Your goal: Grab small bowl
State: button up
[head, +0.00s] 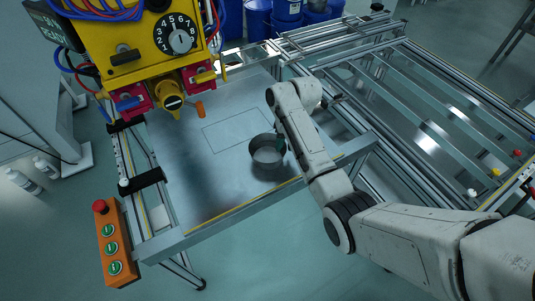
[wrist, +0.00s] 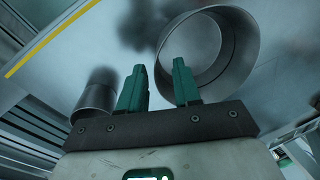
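A round, open metal bowl (head: 268,156) stands on the grey metal panel, left of my arm's end. In the wrist view a large metal ring-shaped bowl (wrist: 238,45) fills the upper right. A smaller metal cylinder-shaped vessel (wrist: 95,100) shows at the left there; I cannot make it out in the head view. My gripper (wrist: 158,66) has two green fingers, apart with nothing between them. The right finger overlaps the large bowl's near wall in the picture; I cannot tell whether they touch. In the head view my arm mostly hides the gripper.
The metal panel (head: 210,180) has free room left of the bowl. A yellow control box (head: 140,45) with a dial hangs over its far left. An orange button box (head: 113,243) is at the front left. A railed frame (head: 420,100) stands right. Blue drums (head: 287,12) are behind.

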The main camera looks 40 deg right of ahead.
notch_tip(320, 180, down, 2)
jog(key=shift+w+a+f, duration=0.1)
jog(key=shift+a, duration=0.05)
grip_shut()
dwell(0.5)
